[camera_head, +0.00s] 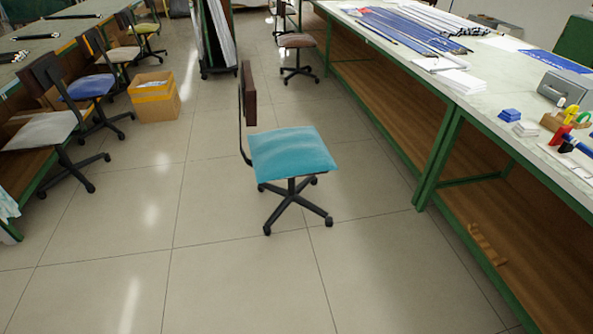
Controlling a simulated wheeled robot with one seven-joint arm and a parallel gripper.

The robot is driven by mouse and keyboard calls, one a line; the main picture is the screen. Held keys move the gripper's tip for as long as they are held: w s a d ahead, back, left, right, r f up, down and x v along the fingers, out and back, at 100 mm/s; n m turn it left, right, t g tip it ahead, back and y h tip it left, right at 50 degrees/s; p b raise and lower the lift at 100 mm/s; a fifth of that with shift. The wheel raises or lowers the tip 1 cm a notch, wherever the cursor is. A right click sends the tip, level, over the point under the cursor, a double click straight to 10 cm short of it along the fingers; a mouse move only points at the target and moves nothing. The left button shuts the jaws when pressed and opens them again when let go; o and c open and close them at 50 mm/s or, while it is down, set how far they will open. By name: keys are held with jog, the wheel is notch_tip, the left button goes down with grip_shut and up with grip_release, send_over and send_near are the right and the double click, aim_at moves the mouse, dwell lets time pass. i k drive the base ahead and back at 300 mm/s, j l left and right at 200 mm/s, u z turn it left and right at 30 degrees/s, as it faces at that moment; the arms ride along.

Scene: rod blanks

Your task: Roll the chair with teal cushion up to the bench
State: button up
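The chair with the teal cushion (292,153) stands upright on its black wheeled base in the middle of the aisle. Its dark brown backrest (248,93) is on the left side, so the seat's open front faces right. The bench (465,91) runs along the right side, with a pale top, green legs and a brown lower shelf. A strip of bare floor lies between the chair and the bench; they do not touch. My gripper is not in view.
On the left, several office chairs, such as a blue one (90,86), stand along another bench (45,44). A cardboard box (155,97) sits near them. The near floor is clear.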

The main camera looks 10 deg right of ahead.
aim_at(292, 195)
jog(key=z, duration=0.25)
jog(key=i+j+z, duration=0.2)
jog(key=z, duration=0.15)
jog(key=i+j+z, duration=0.35)
jog(key=i+j, duration=0.2)
jog(key=j, duration=0.15)
jog(key=i+j+z, duration=0.1)
jog(key=j, duration=0.3)
jog(key=i+j, duration=0.3)
jog(key=i+j+z, duration=0.1)
jog(key=j, duration=0.35)
jog(key=i+j, duration=0.3)
jog(key=j, duration=0.15)
jog(key=l+z, duration=0.05)
